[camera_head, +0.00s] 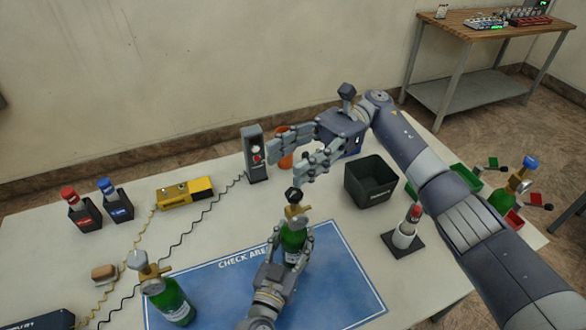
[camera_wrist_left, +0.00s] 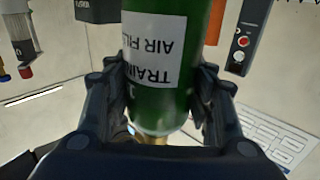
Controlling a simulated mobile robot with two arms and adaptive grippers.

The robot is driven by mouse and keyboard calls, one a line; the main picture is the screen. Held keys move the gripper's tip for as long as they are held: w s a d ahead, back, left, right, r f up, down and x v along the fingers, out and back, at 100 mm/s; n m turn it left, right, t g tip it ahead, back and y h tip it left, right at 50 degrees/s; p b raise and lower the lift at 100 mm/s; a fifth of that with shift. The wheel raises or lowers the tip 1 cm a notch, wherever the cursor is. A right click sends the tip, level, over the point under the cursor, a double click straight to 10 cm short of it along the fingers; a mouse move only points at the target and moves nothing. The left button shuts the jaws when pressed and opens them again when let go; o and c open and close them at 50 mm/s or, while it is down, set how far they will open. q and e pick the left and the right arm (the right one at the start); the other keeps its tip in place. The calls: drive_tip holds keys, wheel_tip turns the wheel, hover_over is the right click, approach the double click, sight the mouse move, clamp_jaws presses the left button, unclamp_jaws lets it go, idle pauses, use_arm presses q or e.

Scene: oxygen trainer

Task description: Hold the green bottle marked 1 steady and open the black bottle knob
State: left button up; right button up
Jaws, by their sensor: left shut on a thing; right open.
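The green bottle (camera_head: 293,240) stands upright over the blue check-area mat (camera_head: 345,285), with a brass valve and a black knob (camera_head: 293,194) on top. My left gripper (camera_head: 289,250) is shut around its body. In the left wrist view the bottle (camera_wrist_left: 196,30) sits between the fingers; its white label looks upside down and partly hidden, with a 1 visible. My right gripper (camera_head: 286,158) is open and empty behind and above the black knob, its fingers pointing left and apart from the knob.
Another green bottle (camera_head: 170,300) with a grey knob stands at the lower left. A grey switch box (camera_head: 254,152) and an orange object (camera_head: 285,161) are behind the right fingers. A dark bin (camera_head: 371,182) and a red-topped white item (camera_head: 406,230) stand to the right.

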idle(0.3)
use_arm(q)
drive_tip(key=o, duration=1.7)
drive_tip(key=shift+o, duration=0.2)
